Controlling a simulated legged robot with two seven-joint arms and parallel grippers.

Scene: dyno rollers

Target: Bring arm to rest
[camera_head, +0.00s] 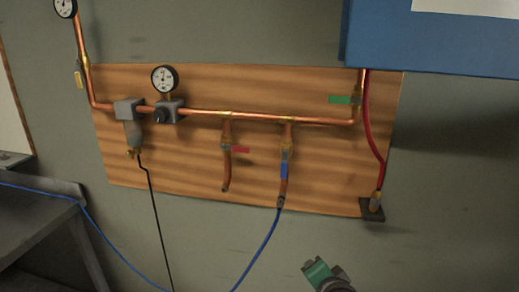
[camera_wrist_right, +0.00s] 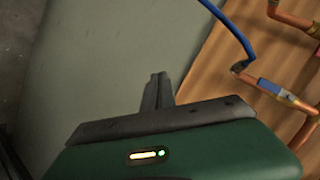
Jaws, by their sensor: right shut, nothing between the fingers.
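My right gripper (camera_wrist_right: 157,92) shows in the right wrist view, its dark fingers together with nothing between them. They point at the bare grey-green wall and touch nothing that I can see. A green and dark part of my right arm shows at the bottom edge of the head view, below the wooden panel (camera_head: 330,185); the fingers are hard to make out there. My left gripper is not in view.
Copper pipes (camera_head: 255,117) with gauges and valves run across the panel. A blue hose (camera_head: 260,250) and black cable (camera_head: 155,210) hang below. A blue box (camera_head: 440,45) juts out at upper right. A grey bench (camera_head: 40,225) stands at left.

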